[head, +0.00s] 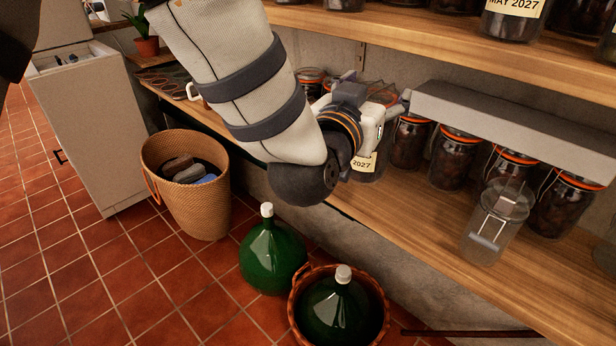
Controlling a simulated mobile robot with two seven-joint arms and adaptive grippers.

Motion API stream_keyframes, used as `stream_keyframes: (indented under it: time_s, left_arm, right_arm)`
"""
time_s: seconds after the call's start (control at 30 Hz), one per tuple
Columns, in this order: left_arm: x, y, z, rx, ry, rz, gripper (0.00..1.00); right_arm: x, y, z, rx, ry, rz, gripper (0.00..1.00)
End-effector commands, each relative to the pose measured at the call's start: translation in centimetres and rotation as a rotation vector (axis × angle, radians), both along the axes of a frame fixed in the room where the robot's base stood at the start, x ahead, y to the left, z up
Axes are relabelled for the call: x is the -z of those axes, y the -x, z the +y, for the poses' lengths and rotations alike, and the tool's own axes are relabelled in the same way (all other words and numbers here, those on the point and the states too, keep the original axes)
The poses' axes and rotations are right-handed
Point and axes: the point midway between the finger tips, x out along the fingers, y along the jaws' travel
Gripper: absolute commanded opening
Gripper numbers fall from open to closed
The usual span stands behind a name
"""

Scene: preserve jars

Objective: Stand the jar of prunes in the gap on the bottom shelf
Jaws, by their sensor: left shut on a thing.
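My left gripper (388,112) is at the bottom shelf (400,212), left of the row of dark jars. Its fingers are mostly hidden behind its own white body and my wrist. It is shut on a jar with an orange-ringed lid; the jar's pale label (363,164), reading "2027", shows below the gripper. I take this as the jar of prunes, but its name is hidden. It looks upright; I cannot tell whether its base touches the shelf. A dark jar (409,143) stands just right of it. My right gripper is not in view.
A grey beam (510,128) runs above the front of several dark jars (453,160). More jars stand on the upper shelf (440,35). Green demijohns (272,258) and a wicker basket (190,213) are on the floor.

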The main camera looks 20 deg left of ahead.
Motion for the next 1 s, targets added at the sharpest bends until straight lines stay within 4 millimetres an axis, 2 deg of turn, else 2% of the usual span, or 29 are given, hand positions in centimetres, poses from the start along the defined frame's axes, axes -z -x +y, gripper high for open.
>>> stream_keyframes:
  time_s: [0.1,0.27,0.57,0.6,0.7,1.0]
  left_arm:
    - [-0.2,-0.3,-0.9,0.016,0.002,-0.007,0.04]
    - [1.0,-2.3,-0.3,0.017,0.002,-0.003,0.04]
    - [4.4,-9.0,2.4,0.015,0.001,-0.003,0.04]
    - [5.6,-9.7,2.6,0.016,0.002,0.001,0.04]
    - [7.5,-11.2,3.2,0.016,0.001,0.000,0.04]
    - [9.7,-13.2,3.9,0.017,0.001,-0.006,0.04]
  right_arm:
    - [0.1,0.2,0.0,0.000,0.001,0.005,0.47]
    - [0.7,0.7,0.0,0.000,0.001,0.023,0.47]
    - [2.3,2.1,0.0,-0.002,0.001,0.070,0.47]
    - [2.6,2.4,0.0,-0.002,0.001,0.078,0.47]
    - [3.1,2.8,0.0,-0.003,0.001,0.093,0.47]
    - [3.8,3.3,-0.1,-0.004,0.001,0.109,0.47]
